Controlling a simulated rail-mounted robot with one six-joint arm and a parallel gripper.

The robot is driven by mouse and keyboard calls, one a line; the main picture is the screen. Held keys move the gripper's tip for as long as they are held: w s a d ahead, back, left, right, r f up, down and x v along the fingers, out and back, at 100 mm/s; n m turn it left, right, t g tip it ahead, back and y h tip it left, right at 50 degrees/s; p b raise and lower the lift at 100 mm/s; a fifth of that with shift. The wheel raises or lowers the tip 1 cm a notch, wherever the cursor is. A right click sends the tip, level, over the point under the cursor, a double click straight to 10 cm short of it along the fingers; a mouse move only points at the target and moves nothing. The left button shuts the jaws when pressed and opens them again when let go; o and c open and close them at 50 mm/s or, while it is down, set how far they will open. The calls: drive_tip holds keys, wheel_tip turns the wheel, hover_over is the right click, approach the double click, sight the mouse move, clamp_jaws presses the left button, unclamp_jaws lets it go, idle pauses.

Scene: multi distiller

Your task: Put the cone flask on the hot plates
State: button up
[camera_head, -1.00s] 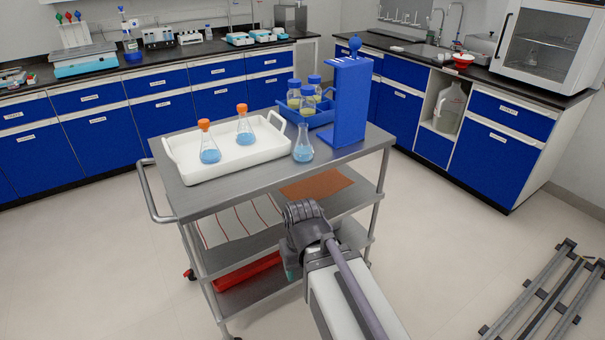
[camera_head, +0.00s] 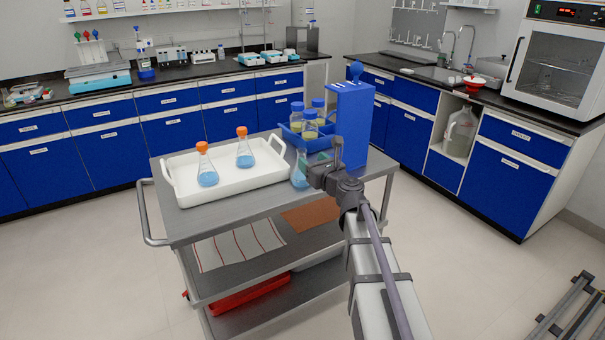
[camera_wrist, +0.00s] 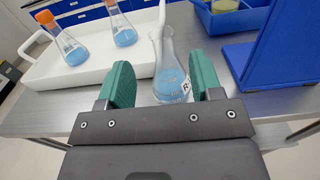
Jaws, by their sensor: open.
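An unstoppered cone flask (camera_head: 299,174) with blue liquid stands upright on the steel cart's top, to the right of the white tray. In the head view my gripper (camera_head: 316,168) is at the flask and hides part of it. In the wrist view the flask (camera_wrist: 171,80) shows between my two green fingers (camera_wrist: 161,78), which are open, with a visible gap on each side. I cannot tell how far the fingertips reach past it. Low white-and-blue devices (camera_head: 249,59) on the back counter look like hot plates.
The white tray (camera_head: 187,198) holds two orange-stoppered flasks (camera_head: 206,166) of blue liquid. A blue rack with bottles (camera_head: 310,127) and a tall blue stand (camera_head: 350,125) are close beside my gripper. The cart's front edge is bare.

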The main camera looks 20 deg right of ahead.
sight(300, 151)
drive_tip(key=x, duration=0.9)
drive_tip(key=shift+w, duration=0.1)
clamp_jaws()
drive_tip(key=shift+d, duration=0.1)
